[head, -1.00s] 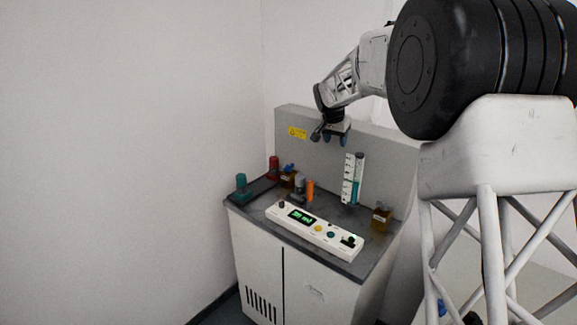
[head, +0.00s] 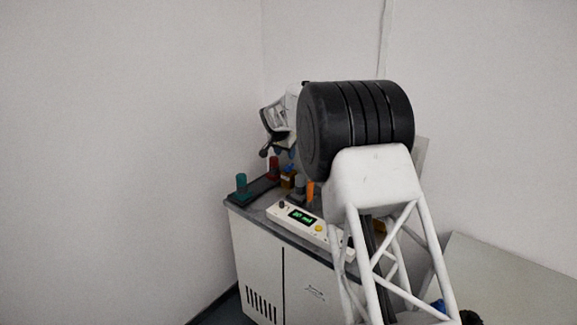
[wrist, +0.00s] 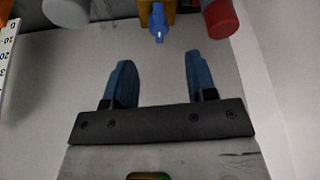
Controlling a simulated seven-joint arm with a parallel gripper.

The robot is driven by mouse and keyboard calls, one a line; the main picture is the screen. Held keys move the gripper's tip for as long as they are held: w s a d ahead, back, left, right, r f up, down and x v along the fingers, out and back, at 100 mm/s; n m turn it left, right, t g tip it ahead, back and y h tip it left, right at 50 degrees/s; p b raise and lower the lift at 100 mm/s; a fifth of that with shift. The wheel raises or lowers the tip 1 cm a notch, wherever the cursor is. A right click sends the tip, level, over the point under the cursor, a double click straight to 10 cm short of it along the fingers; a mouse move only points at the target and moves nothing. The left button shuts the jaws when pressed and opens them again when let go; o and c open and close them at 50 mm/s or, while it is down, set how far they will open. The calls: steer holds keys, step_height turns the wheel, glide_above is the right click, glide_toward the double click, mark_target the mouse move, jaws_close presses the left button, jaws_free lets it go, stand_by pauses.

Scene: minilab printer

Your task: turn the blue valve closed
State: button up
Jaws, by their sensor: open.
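The blue valve (head: 289,168) sits on a small amber block (head: 287,181) at the back of the bench, partly covered by my arm in the head view. In the wrist view the blue valve (wrist: 158,22) is at the top middle on the amber block (wrist: 172,6), its handle pointing down the picture. My gripper (wrist: 160,62) is open and empty, with two blue fingers apart. The valve lies beyond the fingertips, roughly in line with the gap between them, not touching. In the head view my gripper (head: 284,153) is above the valve, partly hidden by my arm.
A white control panel (head: 288,216) lies at the front. My arm covers the bench's right side.

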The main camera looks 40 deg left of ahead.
mark_target(289, 165)
steer(key=shift+f, duration=0.2)
steer(key=shift+x, duration=3.75)
steer(key=shift+w, duration=0.1)
steer(key=c, duration=0.9)
